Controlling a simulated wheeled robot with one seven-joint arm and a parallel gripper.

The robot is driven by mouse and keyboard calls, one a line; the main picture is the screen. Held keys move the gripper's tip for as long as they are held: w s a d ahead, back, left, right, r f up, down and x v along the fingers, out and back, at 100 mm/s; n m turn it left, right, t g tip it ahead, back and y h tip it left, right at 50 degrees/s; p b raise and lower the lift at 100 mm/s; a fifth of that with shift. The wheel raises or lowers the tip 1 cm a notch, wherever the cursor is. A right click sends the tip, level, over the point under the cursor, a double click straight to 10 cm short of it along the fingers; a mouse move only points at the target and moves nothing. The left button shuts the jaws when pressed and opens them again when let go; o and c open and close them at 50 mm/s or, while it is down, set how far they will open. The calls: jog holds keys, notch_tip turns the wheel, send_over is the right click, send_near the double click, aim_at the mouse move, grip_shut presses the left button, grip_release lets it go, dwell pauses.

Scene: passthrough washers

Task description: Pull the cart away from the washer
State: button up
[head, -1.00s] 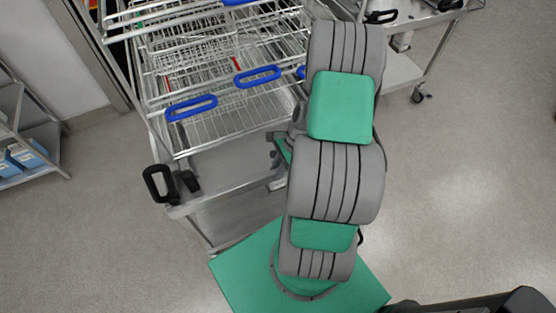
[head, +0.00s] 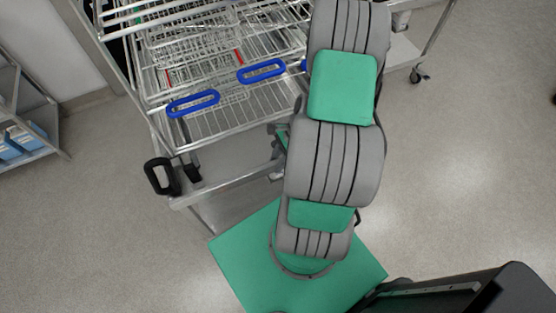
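The cart (head: 235,172) is a steel frame at upper left in the head view. It carries wire racks (head: 215,55) with blue handles (head: 193,103). A black handle (head: 160,176) stands at its near left corner. My arm reaches up across the cart's right side and hides that part. A small piece of my gripper (head: 279,138) shows beside the arm at the cart's near right end. Its fingers are hidden or too small to read, so I cannot tell whether they are shut on the cart. The washer cannot be made out.
A steel shelf (head: 40,150) with blue boxes (head: 18,148) stands at the left edge. Another wheeled steel unit (head: 405,50) stands at upper right. The floor (head: 100,235) is clear at lower left and on the right.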

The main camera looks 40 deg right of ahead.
jog(key=shift+o, duration=1.1)
jog(key=shift+d, duration=0.1)
jog(key=shift+d+r, duration=0.15)
jog(key=v, duration=0.7)
jog(key=shift+r, duration=0.25)
